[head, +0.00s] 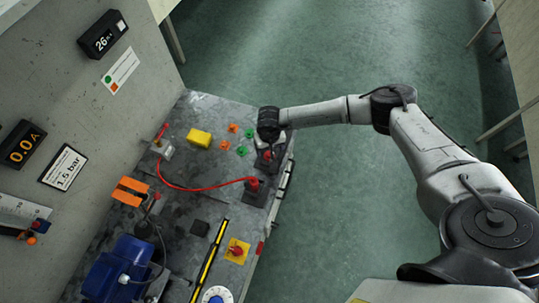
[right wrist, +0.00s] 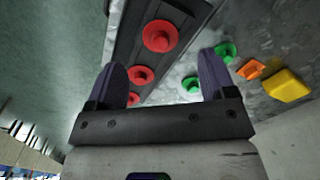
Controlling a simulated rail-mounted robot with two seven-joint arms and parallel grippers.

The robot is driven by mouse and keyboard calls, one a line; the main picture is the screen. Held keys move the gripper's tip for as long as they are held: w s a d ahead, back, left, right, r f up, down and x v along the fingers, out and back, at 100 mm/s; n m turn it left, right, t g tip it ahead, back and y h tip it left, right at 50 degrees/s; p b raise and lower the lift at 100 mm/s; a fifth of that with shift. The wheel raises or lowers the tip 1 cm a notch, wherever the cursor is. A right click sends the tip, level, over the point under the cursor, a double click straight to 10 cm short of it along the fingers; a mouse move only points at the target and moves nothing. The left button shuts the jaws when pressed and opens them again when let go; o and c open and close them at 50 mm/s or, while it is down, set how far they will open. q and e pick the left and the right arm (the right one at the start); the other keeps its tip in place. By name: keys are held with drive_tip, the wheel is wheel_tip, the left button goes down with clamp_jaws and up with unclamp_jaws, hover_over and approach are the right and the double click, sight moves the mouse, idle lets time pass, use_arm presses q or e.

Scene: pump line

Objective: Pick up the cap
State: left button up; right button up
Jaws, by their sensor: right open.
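A row of red, round, knobbed pieces that look like caps shows in the right wrist view; the nearest-looking red cap (right wrist: 160,36) sits on a dark strip, with a second red cap (right wrist: 140,75) below it in the picture and part of a third. In the head view a red cap (head: 267,155) shows on a dark base at the bench's right edge, partly beside my gripper. My right gripper (right wrist: 163,75) is open, its two fingers apart with nothing held between them. It is over the bench's far right corner in the head view (head: 268,142). My left gripper is out of view.
On the bench (head: 180,215) are a yellow block (head: 199,138), small orange and green pieces (head: 241,151), a red hose (head: 200,189), a blue motor (head: 122,268) and a yellow-black striped bar (head: 210,262). A grey panel wall stands left. Open floor (head: 340,200) lies right.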

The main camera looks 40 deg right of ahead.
sight(269, 154)
drive_tip(key=shift+w+f, duration=0.1)
drive_tip(key=shift+f, duration=2.25)
clamp_jaws()
